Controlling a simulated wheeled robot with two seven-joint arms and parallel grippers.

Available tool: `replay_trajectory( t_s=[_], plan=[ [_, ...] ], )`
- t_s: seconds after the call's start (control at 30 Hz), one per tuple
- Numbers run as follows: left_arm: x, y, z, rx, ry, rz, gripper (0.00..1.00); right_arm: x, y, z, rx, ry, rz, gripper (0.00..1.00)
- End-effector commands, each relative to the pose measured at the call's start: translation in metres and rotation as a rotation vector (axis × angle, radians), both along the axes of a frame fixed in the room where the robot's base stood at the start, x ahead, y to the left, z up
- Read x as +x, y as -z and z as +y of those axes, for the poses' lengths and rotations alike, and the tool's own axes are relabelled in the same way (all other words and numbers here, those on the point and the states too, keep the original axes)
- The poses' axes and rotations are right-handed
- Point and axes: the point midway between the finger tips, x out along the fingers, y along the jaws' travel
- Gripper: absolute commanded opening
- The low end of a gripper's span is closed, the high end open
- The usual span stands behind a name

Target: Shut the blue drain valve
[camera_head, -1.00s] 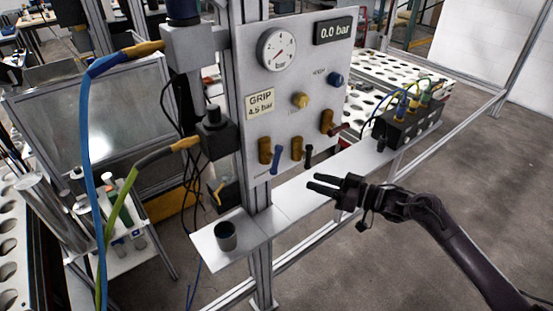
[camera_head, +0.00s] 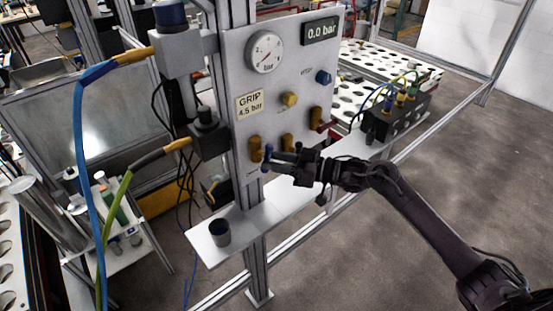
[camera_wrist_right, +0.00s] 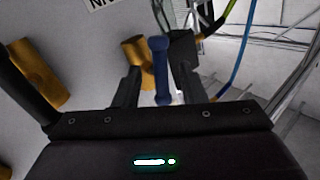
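The blue drain valve has a brass body (camera_head: 255,149) low on the left of the grey panel, with a blue lever (camera_head: 267,156) hanging down beside it. My right gripper (camera_head: 271,160) is at this lever, its fingers pointing left at the panel. In the right wrist view the blue lever (camera_wrist_right: 160,70) stands between the two spread fingers (camera_wrist_right: 155,88), with gaps visible on both sides. The brass body (camera_wrist_right: 138,60) shows behind it. The gripper looks open around the lever, not clamped. My left gripper is out of view.
The panel (camera_head: 235,75) carries a round gauge (camera_head: 264,52), a 0.0 bar display (camera_head: 320,30) and other brass valves to the right. A shelf (camera_head: 290,190) below holds a dark cup (camera_head: 220,232) and a black connector block (camera_head: 398,115). Hoses hang at left.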

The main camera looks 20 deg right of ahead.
Motion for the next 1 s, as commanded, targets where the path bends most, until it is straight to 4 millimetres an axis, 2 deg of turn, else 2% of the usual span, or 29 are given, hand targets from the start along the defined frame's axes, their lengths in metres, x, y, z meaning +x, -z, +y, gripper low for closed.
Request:
replay_trajectory(
  t_s=[0.1, 0.4, 0.77, 1.0],
  plan=[
    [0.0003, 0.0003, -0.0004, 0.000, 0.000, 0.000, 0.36, 0.0000, 0.0003, -0.0001, 0.000, 0.000, 0.000, 0.37],
    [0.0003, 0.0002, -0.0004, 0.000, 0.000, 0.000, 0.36, -0.0003, 0.0003, -0.0002, 0.001, 0.000, 0.000, 0.00],
    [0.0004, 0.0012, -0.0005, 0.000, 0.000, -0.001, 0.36, -0.0004, 0.0015, 0.0004, 0.051, -0.001, 0.019, 0.00],
    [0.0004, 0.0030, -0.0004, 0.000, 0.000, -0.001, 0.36, -0.0007, 0.0042, 0.0010, 0.196, 0.000, 0.071, 0.00]
  ],
)
